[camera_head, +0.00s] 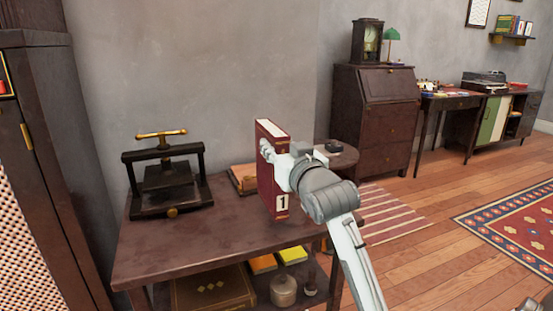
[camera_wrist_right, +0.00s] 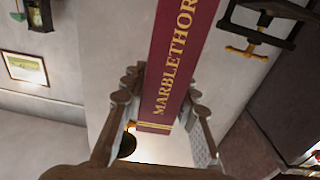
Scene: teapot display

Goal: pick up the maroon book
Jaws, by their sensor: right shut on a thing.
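The maroon book (camera_head: 268,178) stands upright above the front right part of the dark wooden table (camera_head: 200,240), its spine marked with a white "1" label. My right gripper (camera_head: 272,155) is shut on the book near its upper part, and the arm comes in from the lower right. In the right wrist view the book (camera_wrist_right: 178,60) shows gold lettering "MARBLETHOR" and sits between the two fingers (camera_wrist_right: 160,115). I cannot tell for sure whether the book's lower end is clear of the tabletop. My left gripper is not in view.
A black book press (camera_head: 165,180) with a brass handle stands at the table's left. A tan book (camera_head: 242,178) lies behind the maroon book. A round side table (camera_head: 345,155) stands behind my gripper. A lower shelf holds a box (camera_head: 212,290), yellow books (camera_head: 292,255) and a pot (camera_head: 284,291).

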